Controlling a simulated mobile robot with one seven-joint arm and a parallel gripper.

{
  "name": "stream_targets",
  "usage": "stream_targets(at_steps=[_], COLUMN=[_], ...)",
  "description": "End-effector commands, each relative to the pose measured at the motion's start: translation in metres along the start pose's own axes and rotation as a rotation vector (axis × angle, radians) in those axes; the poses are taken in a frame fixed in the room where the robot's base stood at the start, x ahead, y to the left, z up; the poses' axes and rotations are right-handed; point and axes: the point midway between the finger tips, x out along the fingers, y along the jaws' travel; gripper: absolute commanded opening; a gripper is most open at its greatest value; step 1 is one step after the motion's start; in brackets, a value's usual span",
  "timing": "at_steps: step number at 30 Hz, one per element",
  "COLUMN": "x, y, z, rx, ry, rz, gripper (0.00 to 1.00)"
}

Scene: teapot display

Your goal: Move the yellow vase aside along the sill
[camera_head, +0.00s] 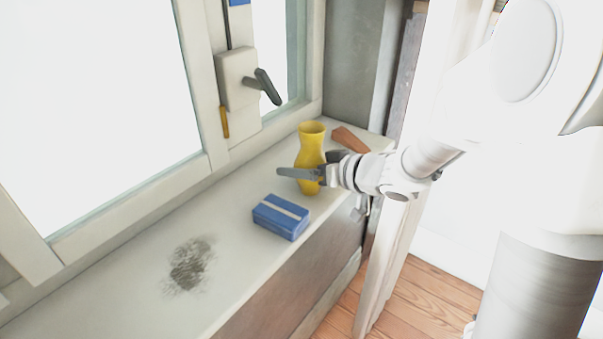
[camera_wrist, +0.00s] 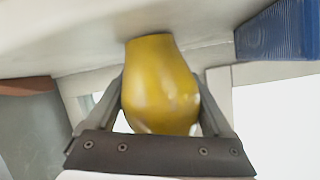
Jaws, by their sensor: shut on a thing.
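The yellow vase (camera_head: 311,143) stands upright on the pale window sill (camera_head: 222,213), near its far right end. My gripper (camera_head: 318,172) reaches in from the right, with its fingers around the vase's lower body. In the wrist view the vase (camera_wrist: 160,85) sits between the two fingers of my gripper (camera_wrist: 162,105), which is shut on it. The vase's base looks to be at the sill surface; I cannot tell if it is slightly lifted.
A blue box (camera_head: 281,217) with a pale stripe lies just in front of the vase. A reddish-brown block (camera_head: 350,139) lies behind it at the right. A dark smudge (camera_head: 190,264) marks the sill's nearer part, otherwise bare. The window handle (camera_head: 266,87) juts out above.

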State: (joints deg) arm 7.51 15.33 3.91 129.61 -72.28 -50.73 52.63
Motion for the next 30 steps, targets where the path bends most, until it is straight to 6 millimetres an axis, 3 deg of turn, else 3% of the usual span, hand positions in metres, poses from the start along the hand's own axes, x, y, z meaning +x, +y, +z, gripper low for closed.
stream_targets(at_steps=[9,10,12,21,26,30], x=[0.001,0.001,0.001,-0.002,-0.027,-0.058], y=[0.001,0.001,0.001,-0.001,-0.001,-0.001], z=[0.002,0.002,0.002,-0.003,-0.005,-0.006], rx=[0.0,-0.001,0.0,-0.001,0.001,0.002], ry=[0.001,0.0,0.0,0.001,0.0,0.001], rz=[0.0,0.0,0.0,0.0,0.003,0.005], gripper=[0.08,0.91,1.0,1.0,1.0,1.0])
